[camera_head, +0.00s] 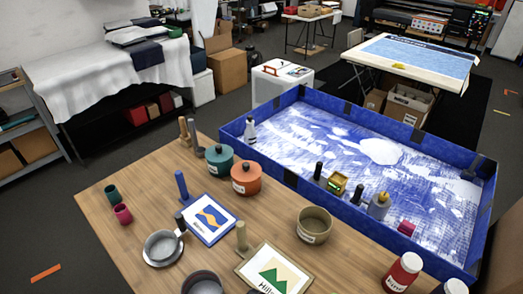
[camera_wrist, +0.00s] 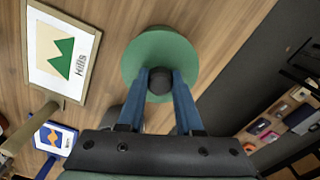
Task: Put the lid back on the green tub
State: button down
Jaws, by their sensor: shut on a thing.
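In the wrist view my gripper (camera_wrist: 159,98) has its two blue fingers closed on the dark knob of a round green lid (camera_wrist: 160,45). The lid is seen from above, over wood tabletop; its height above the table cannot be told. My gripper does not show in the head view. There, a teal-green tub (camera_head: 219,161) with a dark-knobbed lid on it stands at the table's back edge. An open olive-brown tub (camera_head: 313,228) with a white label stands nearer the middle. I cannot tell which tub the held lid belongs to.
A lidded orange tub (camera_head: 246,180) stands beside the teal one. The Hills picture (camera_head: 273,272), a blue-framed picture (camera_head: 209,218), a metal pan (camera_head: 162,247) and red jar (camera_head: 403,271) are on the table. A blue-walled tray (camera_head: 350,108) borders it.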

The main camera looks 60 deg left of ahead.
grip_release()
dwell(0.7)
jog(key=shift+r, duration=0.1)
jog(key=shift+r+p, duration=3.4)
jog(key=shift+p, duration=0.15)
grip_shut()
